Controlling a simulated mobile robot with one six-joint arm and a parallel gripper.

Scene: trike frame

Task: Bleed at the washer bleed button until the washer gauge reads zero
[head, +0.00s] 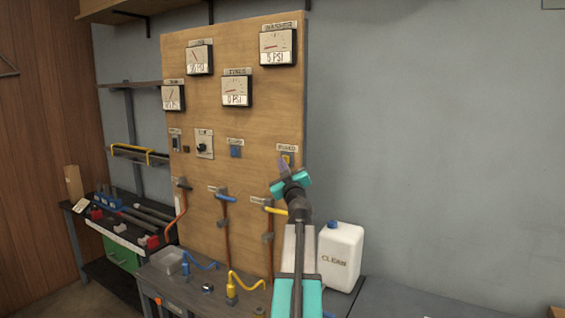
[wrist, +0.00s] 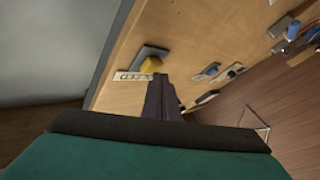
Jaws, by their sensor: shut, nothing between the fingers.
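The wooden panel holds a yellow bleed button on a grey plate (head: 289,153) with a small blurred label. The yellow button also shows in the wrist view (wrist: 153,64), its label partly upside down. My gripper (head: 283,165) is shut and empty, its fingertips right by the yellow button. In the wrist view my closed fingers (wrist: 160,80) end just below the button; I cannot tell whether they touch it. The top right gauge (head: 277,46), whose blurred label seems to read washer, shows 0 PSI with its needle to the left.
The gauge labelled tyres (head: 237,90) also reads 0 PSI. A blue button (head: 236,152) sits left of the yellow one. Valve handles with hoses hang below, the yellow one (head: 274,210) close beside my arm. A white jug (head: 340,258) stands right of my arm.

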